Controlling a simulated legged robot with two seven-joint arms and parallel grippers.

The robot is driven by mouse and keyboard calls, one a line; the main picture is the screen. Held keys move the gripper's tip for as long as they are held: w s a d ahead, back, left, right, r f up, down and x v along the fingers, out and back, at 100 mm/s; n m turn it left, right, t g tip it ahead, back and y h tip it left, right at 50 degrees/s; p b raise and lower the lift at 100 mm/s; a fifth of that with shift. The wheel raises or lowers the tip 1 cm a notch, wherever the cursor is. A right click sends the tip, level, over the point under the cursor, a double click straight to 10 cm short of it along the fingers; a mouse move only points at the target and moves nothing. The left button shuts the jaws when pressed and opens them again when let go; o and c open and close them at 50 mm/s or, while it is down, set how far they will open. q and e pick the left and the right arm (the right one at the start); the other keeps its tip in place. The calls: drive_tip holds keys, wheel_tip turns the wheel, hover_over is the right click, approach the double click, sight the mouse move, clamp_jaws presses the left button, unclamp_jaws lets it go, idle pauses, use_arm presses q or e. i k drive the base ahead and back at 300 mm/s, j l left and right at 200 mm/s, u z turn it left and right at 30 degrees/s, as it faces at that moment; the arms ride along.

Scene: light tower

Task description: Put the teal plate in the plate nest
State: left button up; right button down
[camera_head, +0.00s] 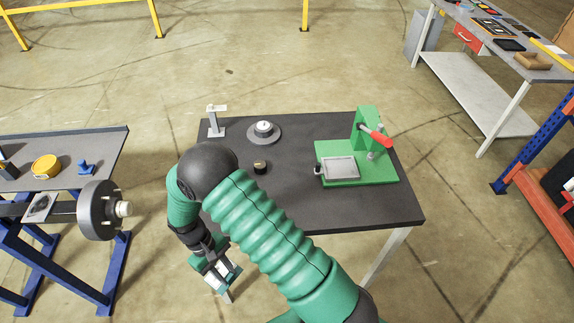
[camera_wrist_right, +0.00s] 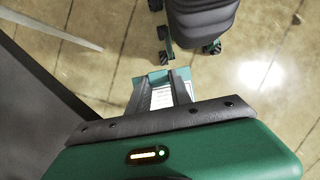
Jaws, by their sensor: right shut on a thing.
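My right gripper (camera_head: 221,274) hangs low beside the front left of the dark table, over the floor. In the right wrist view its fingers (camera_wrist_right: 167,82) are shut on the teal plate (camera_wrist_right: 157,77), of which only parts show around and between the fingers. The plate nest appears to be the grey rectangular frame (camera_head: 341,168) on a green base with a red-handled clamp (camera_head: 374,135), at the table's right. The nest's inside looks flat and grey. My left gripper is not in view.
The dark table (camera_head: 300,200) also holds a grey round flanged part (camera_head: 264,132), a small black cylinder (camera_head: 260,167) and a grey post (camera_head: 215,120). A blue-legged bench (camera_head: 118,145) stands left. A grey workbench (camera_head: 500,95) stands back right. My arm hides the table's front left.

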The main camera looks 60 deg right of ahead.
sight(339, 167)
drive_tip(key=k+l+u, duration=0.25)
drive_tip(key=l+u, duration=0.2)
drive_tip(key=k+l+u, duration=0.3)
drive_tip(key=l+u, duration=0.15)
drive_tip(key=k+l+u, duration=0.3)
drive_tip(key=u, duration=0.15)
drive_tip(key=k+l+u, duration=0.15)
drive_tip(key=k+u, duration=0.3)
